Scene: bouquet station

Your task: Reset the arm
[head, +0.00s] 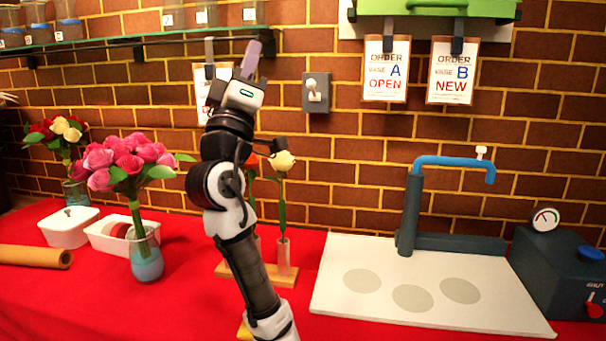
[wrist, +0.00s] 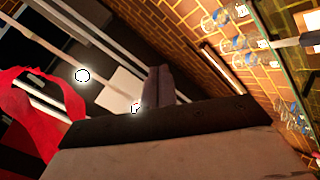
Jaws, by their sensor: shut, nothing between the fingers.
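My arm rises from the bottom middle of the head view, in front of the red table and the brick wall. My gripper (head: 251,58) is at its top end, pointing up, shut and empty. It is level with the order cards and just below the glass shelf's height. In the wrist view the shut fingers (wrist: 158,86) show at the middle, with nothing between them. The wrist view is tilted.
A glass shelf (head: 110,43) with jars is at upper left. A flower stand (head: 283,278) is behind my arm. A white board (head: 430,315) and blue tap (head: 455,163) are right.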

